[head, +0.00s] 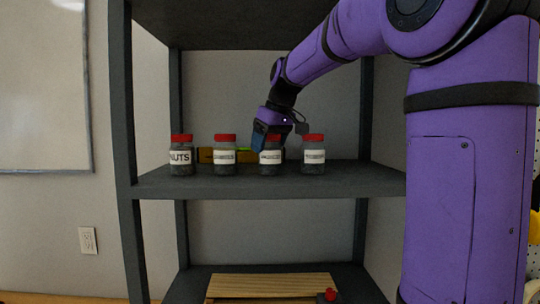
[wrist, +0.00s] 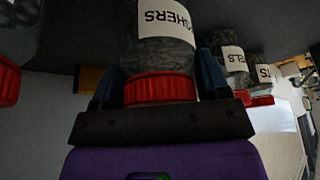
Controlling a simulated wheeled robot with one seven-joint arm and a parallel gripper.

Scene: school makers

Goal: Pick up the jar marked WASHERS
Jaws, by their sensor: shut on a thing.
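The jar marked WASHERS (wrist: 162,50) fills the middle of the wrist view, where it appears upside down. It has a red lid and a white label that reads "SHERS", its start out of sight. In the head view it is the third jar from the left (head: 270,157), level with its neighbours on the shelf, its label too small to read. My gripper (head: 270,138) comes down over it from above and partly hides its lid. In the wrist view my gripper (wrist: 158,82) is shut on it, with one blue finger on each side.
A NUTS jar (head: 181,157), a second jar (head: 224,157) and a right-hand jar (head: 313,157) stand close by on the dark shelf (head: 240,186). A wooden piece (head: 270,283) sits on the shelf below. Another shelf hangs above.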

